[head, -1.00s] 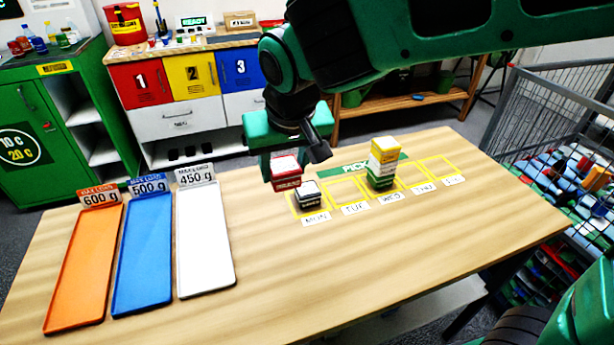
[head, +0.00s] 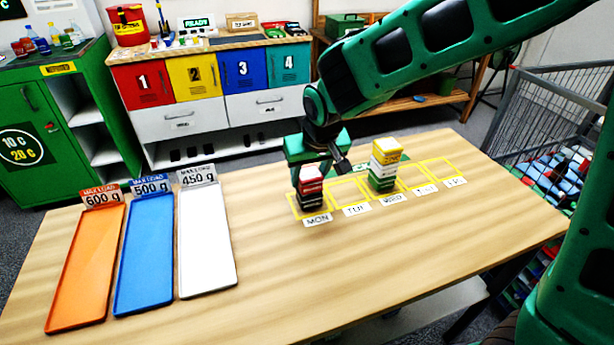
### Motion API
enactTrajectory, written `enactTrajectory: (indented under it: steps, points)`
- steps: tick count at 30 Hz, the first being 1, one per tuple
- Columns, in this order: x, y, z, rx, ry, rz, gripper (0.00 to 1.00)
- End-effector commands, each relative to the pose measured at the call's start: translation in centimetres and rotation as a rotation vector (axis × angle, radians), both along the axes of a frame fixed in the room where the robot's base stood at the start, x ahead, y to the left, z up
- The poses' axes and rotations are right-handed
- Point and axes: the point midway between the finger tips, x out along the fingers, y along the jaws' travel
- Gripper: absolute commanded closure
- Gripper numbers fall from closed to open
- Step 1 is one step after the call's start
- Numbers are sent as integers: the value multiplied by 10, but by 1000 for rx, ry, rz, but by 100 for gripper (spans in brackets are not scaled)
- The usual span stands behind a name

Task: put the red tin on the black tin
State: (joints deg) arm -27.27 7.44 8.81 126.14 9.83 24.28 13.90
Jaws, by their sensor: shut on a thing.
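The red tin (head: 310,184) with a white top is between the fingers of my gripper (head: 311,176), which is shut on it. The black tin (head: 311,202) is directly below it, in the yellow square marked MON (head: 317,219). The red tin is lined up over the black tin and appears to touch its top; a small gap cannot be ruled out. The gripper's fingers hide part of the red tin.
A stack of green, white and yellow tins (head: 384,165) stands in the WED square to the right. The TUE square (head: 349,190) between them is empty. Orange (head: 85,268), blue (head: 143,262) and white (head: 206,245) trays lie at the left. The front of the table (head: 370,260) is clear.

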Motion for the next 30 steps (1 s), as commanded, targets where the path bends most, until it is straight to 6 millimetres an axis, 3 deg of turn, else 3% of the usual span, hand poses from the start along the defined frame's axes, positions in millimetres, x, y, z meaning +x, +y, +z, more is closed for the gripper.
enactTrajectory:
  steps: [13, 14, 15, 16, 25, 30]
  points:
    - [0, 0, -8, 1, -1, -1, 81]
    - [0, 0, -8, 1, -1, -1, 48]
    - [0, 0, -8, 1, -1, -1, 38]
    - [0, 0, -8, 1, -1, -1, 36]
    - [0, 0, -6, 1, -1, -1, 36]
    - [-4, -1, 7, 2, -3, -1, 36]
